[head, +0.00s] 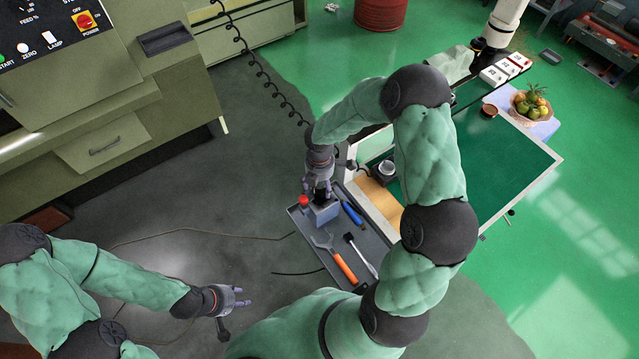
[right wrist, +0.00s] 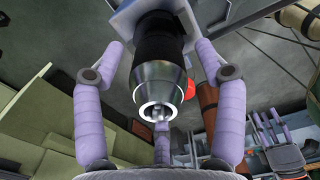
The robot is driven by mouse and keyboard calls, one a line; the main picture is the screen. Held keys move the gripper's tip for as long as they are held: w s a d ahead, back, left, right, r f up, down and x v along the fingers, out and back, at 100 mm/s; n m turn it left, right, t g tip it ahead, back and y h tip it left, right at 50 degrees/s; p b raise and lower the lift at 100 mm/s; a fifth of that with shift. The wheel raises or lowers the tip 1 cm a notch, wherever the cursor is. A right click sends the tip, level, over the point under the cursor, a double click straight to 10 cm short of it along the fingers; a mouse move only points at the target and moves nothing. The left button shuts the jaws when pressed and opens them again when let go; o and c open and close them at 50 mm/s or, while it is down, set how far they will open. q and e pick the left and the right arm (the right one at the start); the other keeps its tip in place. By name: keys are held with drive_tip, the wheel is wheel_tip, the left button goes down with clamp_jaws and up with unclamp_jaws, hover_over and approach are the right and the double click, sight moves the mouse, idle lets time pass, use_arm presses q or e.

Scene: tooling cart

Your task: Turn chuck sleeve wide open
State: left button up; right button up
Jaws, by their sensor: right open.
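The chuck shows large in the right wrist view, with a shiny silver nose (right wrist: 159,88) and a ribbed black sleeve (right wrist: 158,38). Its round mouth faces the camera, with small metal jaws visible inside. In the head view, the black part (head: 320,197) stands on a blue-grey block (head: 324,214) in the tray. My right gripper (head: 319,190) is over it, its purple fingers (right wrist: 160,48) open on both sides of the chuck, with gaps beside the silver nose. Fingertip contact with the sleeve is unclear. My left gripper (head: 243,298) is open and empty, low over the floor.
A green-topped table (head: 500,165) stands right; a machine cabinet (head: 105,140) stands left.

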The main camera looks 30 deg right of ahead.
wheel_tip(320, 180, up, 12)
drive_tip(key=shift+f, duration=0.1)
idle(0.4)
idle(0.4)
